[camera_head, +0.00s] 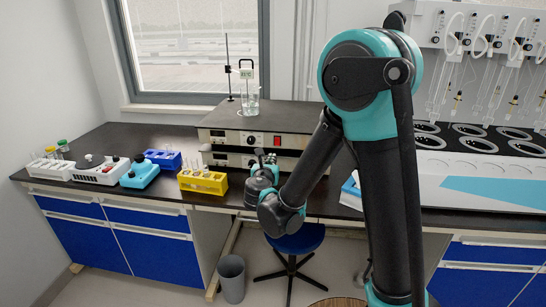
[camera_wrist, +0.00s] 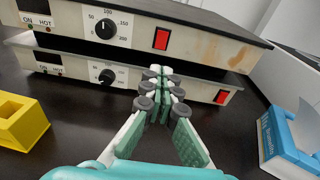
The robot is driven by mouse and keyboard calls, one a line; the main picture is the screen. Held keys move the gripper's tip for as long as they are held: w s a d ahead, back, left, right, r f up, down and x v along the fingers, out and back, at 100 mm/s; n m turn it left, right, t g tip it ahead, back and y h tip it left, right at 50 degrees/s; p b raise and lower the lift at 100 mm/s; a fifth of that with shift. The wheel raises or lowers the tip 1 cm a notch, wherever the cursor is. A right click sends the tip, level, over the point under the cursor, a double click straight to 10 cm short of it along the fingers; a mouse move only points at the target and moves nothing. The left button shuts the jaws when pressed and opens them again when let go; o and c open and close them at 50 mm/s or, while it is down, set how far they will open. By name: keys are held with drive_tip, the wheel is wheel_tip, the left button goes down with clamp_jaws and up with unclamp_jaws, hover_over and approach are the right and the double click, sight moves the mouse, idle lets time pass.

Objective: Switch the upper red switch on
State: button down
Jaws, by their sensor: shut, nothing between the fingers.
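Two hot plates are stacked on the dark bench, an upper one (camera_wrist: 130,25) and a lower one (camera_wrist: 140,78). The upper red switch (camera_wrist: 161,39) is on the upper front panel, right of a black dial; it also shows in the head view (camera_head: 277,140). A lower red switch (camera_wrist: 222,97) is on the lower panel, further right. My gripper (camera_wrist: 161,72) is shut and empty, pointing at the hot plates. In the wrist view its tips appear below the upper switch and left of the lower one. Whether they touch the lower panel I cannot tell.
A yellow rack (camera_wrist: 22,122) stands left of my gripper and a blue box (camera_wrist: 285,140) to the right. A glass beaker (camera_head: 250,107) is on the upper hot plate's top. A blue stool (camera_head: 296,238) stands before the bench. Bare bench lies in front of the hot plates.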

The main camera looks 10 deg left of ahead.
sight(277, 145)
drive_tip(key=w, duration=0.4)
drive_tip(key=w+f, duration=0.1)
drive_tip(key=w, duration=0.7)
drive_tip(key=shift+w+d+f, duration=0.15)
drive_tip(key=shift+d+f, duration=0.1)
drive_tip(key=shift+w+f, duration=0.15)
drive_tip(key=shift+w, duration=0.15)
